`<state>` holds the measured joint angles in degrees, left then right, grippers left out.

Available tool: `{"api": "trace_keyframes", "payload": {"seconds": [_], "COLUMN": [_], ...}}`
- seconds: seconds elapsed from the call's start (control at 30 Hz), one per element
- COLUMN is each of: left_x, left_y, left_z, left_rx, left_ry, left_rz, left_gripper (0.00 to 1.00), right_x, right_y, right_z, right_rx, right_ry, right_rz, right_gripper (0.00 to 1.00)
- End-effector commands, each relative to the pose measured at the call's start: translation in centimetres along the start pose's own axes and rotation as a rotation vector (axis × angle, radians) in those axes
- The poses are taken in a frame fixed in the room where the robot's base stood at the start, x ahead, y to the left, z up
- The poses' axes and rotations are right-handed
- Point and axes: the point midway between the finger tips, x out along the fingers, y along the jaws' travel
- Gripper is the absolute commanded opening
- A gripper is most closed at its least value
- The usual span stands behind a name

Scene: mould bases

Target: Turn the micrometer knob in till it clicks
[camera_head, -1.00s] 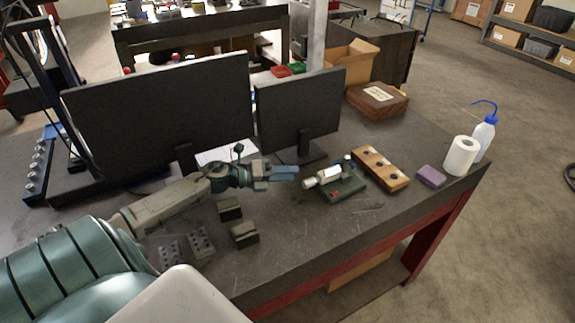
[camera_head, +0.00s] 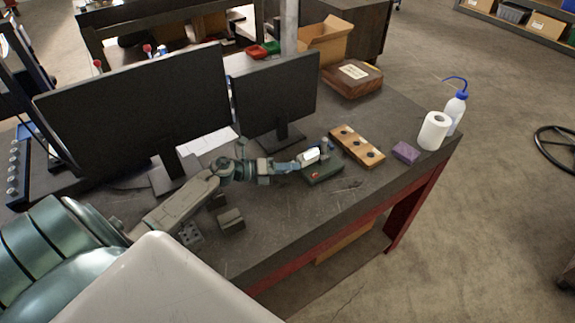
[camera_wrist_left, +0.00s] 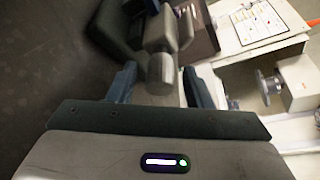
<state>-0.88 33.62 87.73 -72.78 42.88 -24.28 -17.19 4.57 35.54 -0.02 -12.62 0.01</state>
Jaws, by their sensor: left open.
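The micrometer (camera_head: 311,156) has a pale body and stands on a dark green base (camera_head: 325,172) on the bench. My left gripper (camera_head: 290,165) is at its left end, with its fingers pointing right toward it. In the left wrist view, the grey knob (camera_wrist_left: 161,70) shows end-on between the two spread fingertips of the left gripper (camera_wrist_left: 160,80). Gaps show on both sides of the knob, so the fingers appear apart from it. The gripper hides part of the knob end in the head view. My right gripper is out of view.
A wooden block with dark holes (camera_head: 357,145) stands just right of the micrometer. Two monitors (camera_head: 140,108) stand behind my left arm. Dark metal blocks (camera_head: 231,220) lie near the front. A purple block (camera_head: 405,152), paper roll (camera_head: 433,131) and bottle (camera_head: 455,112) stand at right.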

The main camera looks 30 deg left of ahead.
Motion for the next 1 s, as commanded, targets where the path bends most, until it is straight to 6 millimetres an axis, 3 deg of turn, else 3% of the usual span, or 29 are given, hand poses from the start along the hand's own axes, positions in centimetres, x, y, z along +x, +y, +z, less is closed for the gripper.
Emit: {"api": "trace_keyframes", "payload": {"seconds": [0.33, 0.57, 1.0], "left_x": [0.35, 0.33, 0.34], "left_y": [0.06, 0.05, 0.08], "left_z": [-0.07, -0.06, -0.1], "left_rx": [0.0, 0.0, 0.073], "left_ry": [0.001, 0.001, 0.002], "left_rz": [0.001, 0.001, 0.03], "left_gripper": [0.46, 0.03, 0.01], "right_x": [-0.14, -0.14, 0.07], "right_y": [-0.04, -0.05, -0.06], "right_z": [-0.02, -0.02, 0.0], "right_rx": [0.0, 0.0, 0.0], "right_ry": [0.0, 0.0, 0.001], "right_rz": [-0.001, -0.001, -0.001], "right_gripper": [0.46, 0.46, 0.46]}}
